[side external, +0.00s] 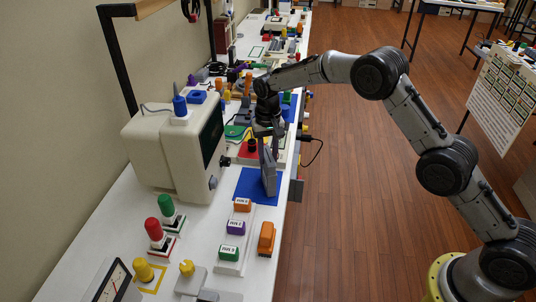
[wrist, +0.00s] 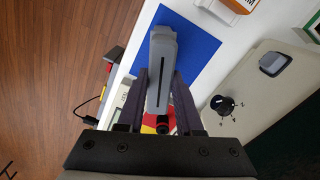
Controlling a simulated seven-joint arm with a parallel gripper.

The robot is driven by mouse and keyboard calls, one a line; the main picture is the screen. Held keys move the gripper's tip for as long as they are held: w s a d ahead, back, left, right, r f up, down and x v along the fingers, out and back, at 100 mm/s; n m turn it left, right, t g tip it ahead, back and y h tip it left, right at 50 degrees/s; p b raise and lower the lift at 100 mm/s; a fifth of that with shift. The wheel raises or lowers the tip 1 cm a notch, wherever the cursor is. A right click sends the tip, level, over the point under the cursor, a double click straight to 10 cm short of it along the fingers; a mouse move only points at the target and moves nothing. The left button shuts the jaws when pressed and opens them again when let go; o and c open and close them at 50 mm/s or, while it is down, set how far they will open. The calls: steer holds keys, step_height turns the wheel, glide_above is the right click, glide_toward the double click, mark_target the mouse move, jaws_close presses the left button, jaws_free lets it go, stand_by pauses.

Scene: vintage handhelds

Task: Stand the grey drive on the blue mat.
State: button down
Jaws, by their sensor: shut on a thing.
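The grey drive (side external: 268,177) is a slim grey block with a dark slot along one face, seen in the wrist view (wrist: 162,50). My gripper (side external: 266,145) is shut on it, with a dark finger on either side in the wrist view (wrist: 161,88). In the side view the drive looks upright with a slight lean, at the right part of the blue mat (side external: 246,187). The mat also shows in the wrist view (wrist: 203,46), bare beside the drive. I cannot tell whether the drive's lower end touches the mat.
A cream monitor (side external: 165,150) stands left of the mat. Labelled orange, purple and green blocks on a white strip (side external: 229,268) and an orange block (side external: 267,238) lie in front. Behind is a red pad with a black knob (side external: 252,147). The table's right edge is close.

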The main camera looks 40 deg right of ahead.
steer(key=c, duration=0.6)
jaws_free()
step_height(320, 180, up, 12)
steer(key=r, duration=0.1)
steer(key=s+d+r+n+t, duration=0.1)
steer(key=s+d+r, duration=0.2)
steer(key=s+r, duration=0.45)
steer(key=s+d+r+n+t, duration=0.1)
steer(key=s+r, duration=0.2)
steer(key=s, duration=0.3)
steer(key=s+d+r+t, duration=0.1)
steer(key=s+d+r, duration=0.1)
steer(key=s+r, duration=0.3)
steer(key=s+f+n+t, duration=0.1)
steer(key=s+f, duration=0.1)
steer(key=s, duration=0.5)
steer(key=s+d+f, duration=0.1)
steer(key=s+f, duration=0.1)
steer(key=s, duration=0.6)
steer(key=s+d+f+n+t, duration=0.1)
steer(key=s+f, duration=0.2)
steer(key=s, duration=0.4)
steer(key=shift+s+d+n+t, duration=0.15)
steer(key=shift+d+n+t, duration=0.1)
steer(key=shift+n+t, duration=0.05)
